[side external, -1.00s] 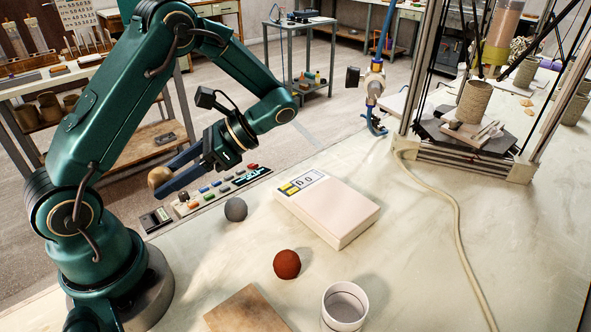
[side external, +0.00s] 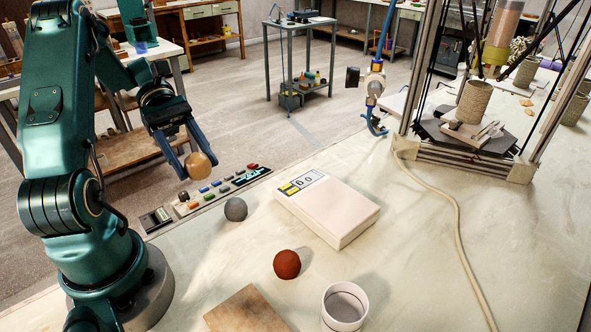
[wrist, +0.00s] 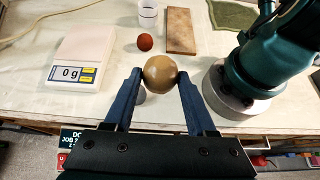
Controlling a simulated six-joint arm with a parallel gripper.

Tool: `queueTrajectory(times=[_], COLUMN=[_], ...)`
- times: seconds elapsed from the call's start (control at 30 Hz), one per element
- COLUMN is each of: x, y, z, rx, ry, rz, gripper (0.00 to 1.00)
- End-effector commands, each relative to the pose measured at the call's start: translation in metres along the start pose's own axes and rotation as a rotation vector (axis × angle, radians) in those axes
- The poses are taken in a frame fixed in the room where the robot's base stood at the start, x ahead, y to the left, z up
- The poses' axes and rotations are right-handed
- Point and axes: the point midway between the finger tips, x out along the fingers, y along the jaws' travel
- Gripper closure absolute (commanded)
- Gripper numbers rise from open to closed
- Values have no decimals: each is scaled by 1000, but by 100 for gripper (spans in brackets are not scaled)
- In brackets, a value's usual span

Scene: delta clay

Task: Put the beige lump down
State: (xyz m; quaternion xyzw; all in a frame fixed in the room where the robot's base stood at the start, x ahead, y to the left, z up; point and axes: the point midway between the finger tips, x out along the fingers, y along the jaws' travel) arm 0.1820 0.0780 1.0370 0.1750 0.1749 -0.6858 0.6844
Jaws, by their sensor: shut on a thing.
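My gripper (side external: 191,166) is shut on the beige lump (side external: 201,165), a smooth round ball held between its two blue fingertips. The lump is in the air near the table's front edge, above the control panel in the side view. In the wrist view the beige lump (wrist: 160,72) sits between the fingertips (wrist: 160,78). It partly hides the grey ball, of which a little shows below it.
A grey ball (side external: 236,209) and a red-brown ball (side external: 287,264) lie on the table (side external: 420,270). A scale (side external: 335,208), a white cup (side external: 344,306), a wooden board (side external: 248,311) and a button panel (side external: 222,188) are nearby. A cable (side external: 455,215) crosses the right side.

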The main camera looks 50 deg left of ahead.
Motion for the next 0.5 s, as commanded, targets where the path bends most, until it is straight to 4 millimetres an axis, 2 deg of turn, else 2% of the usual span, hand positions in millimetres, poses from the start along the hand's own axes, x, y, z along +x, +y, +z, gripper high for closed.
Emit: queueTrajectory(times=[0.13,0.4,0.5], x=[23,88,106], y=[7,32,39], z=[-1,-6,-8], rx=[-4,-3,-3], ry=[-6,-6,-3], rz=[-1,-6,-5], gripper=[100,100,100])
